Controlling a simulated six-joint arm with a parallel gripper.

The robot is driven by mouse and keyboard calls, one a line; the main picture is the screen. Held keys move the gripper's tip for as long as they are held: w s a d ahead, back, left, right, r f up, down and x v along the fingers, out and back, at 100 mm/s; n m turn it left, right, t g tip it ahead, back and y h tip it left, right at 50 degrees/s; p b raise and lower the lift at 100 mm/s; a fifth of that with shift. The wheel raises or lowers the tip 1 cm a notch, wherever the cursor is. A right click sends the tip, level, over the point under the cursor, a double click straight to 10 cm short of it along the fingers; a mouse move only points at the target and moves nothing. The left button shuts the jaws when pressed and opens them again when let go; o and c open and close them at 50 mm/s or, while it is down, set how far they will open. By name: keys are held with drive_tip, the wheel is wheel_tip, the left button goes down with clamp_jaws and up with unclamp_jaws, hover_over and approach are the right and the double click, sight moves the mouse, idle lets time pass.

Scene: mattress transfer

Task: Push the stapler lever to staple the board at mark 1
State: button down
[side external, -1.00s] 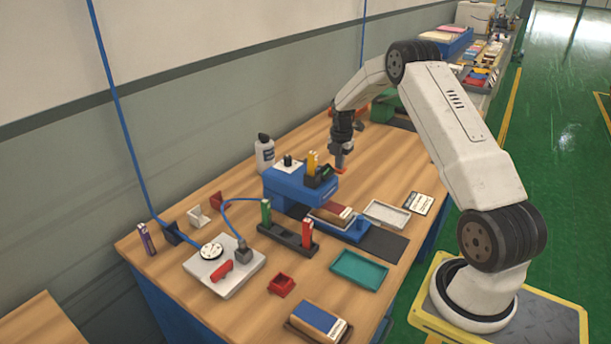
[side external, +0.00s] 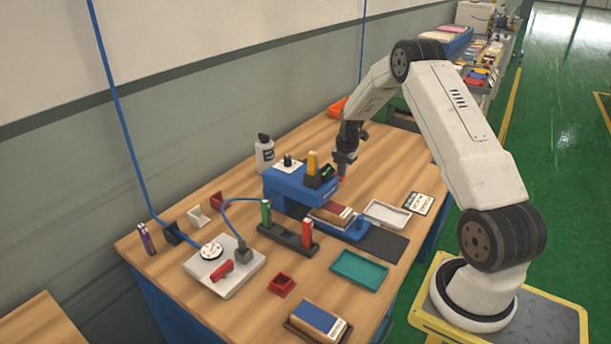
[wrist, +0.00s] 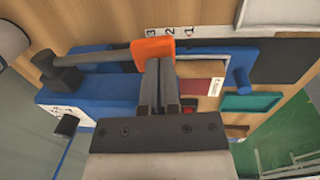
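The blue stapler (side external: 290,185) stands mid-table; it also shows in the wrist view (wrist: 105,90). Its dark lever (wrist: 100,57) ends in an orange tip (wrist: 153,48), which lies right at my gripper's fingertips. The tip is small in the side view (side external: 341,180). The brown board (wrist: 208,87), with a red and white label, lies in a blue holder (wrist: 238,58) beside the stapler. Marks 3, 2 and 1 (wrist: 190,33) are on a strip along the holder's track. My gripper (side external: 344,172) points down with its fingers together (wrist: 160,75), holding nothing. Contact with the tip looks likely but is unclear.
A white bottle (side external: 264,152) stands behind the stapler. A rack with green and red pieces (side external: 287,234), a grey tray (side external: 387,213) and a teal tray (side external: 359,268) are in front. Another board (side external: 317,319) lies at the near edge.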

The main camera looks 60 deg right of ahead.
wheel_tip(320, 180, up, 13)
drive_tip(key=s, duration=0.3)
drive_tip(key=shift+r, duration=0.15)
drive_tip(key=shift+w+a, duration=0.1)
idle(0.5)
drive_tip(key=a+m, duration=0.9)
drive_tip(key=a, duration=1.1)
drive_tip(key=s+a+f+m+t, duration=0.1)
drive_tip(key=s+a+f+m, duration=0.1)
drive_tip(key=s+a+m, duration=0.7)
drive_tip(key=s+a, duration=0.3)
drive_tip(key=a, duration=0.2)
drive_tip(key=shift+a+f, duration=0.25)
drive_tip(key=shift+f, duration=0.05)
